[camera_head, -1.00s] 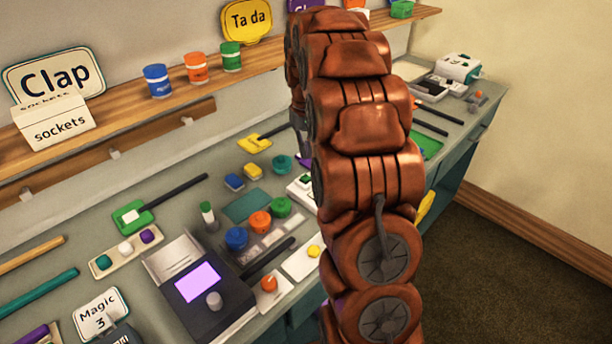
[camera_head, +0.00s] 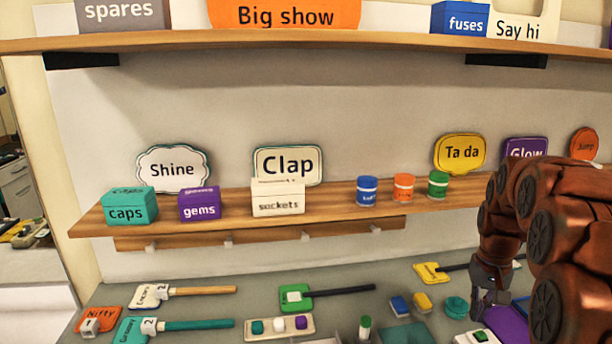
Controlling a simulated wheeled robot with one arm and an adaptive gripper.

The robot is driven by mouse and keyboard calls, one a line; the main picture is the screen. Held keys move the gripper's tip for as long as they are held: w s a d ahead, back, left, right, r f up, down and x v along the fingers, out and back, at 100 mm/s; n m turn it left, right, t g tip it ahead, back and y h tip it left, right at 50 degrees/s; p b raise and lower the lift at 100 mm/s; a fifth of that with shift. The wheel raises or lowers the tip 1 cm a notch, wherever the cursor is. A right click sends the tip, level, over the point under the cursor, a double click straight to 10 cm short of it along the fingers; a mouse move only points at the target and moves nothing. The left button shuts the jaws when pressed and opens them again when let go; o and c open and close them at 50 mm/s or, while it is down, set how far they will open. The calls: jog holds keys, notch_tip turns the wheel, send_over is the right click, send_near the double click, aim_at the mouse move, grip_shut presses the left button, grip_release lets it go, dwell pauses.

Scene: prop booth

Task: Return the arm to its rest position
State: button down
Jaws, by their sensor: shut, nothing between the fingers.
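My copper-coloured arm fills the right side of the head view, folded in thick links. My gripper (camera_head: 488,306) hangs at its lower end, pointing down over the counter. It looks shut, with nothing seen held in it. It is beside a teal round piece (camera_head: 456,307) and a purple flat piece (camera_head: 507,327); I cannot tell how high above them it is.
The grey counter (camera_head: 245,291) holds paddles, a green paddle (camera_head: 296,298) and several small blocks. A higher shelf (camera_head: 330,44) runs above.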

jog(key=s+a+r+n, duration=0.2)
jog(key=s+a, duration=1.1)
jog(key=s+a+f+n, duration=0.1)
jog(key=s+a+f, duration=0.1)
jog(key=s, duration=0.6)
jog(key=s+a+f+g, duration=0.1)
jog(key=s+a, duration=0.3)
jog(key=s, duration=0.4)
jog(key=shift+s+f+n+g, duration=0.3)
jog(key=shift+s+f+n, duration=0.05)
jog(key=shift+s+n, duration=0.05)
jog(key=shift+a, duration=0.1)
dwell(4.6)
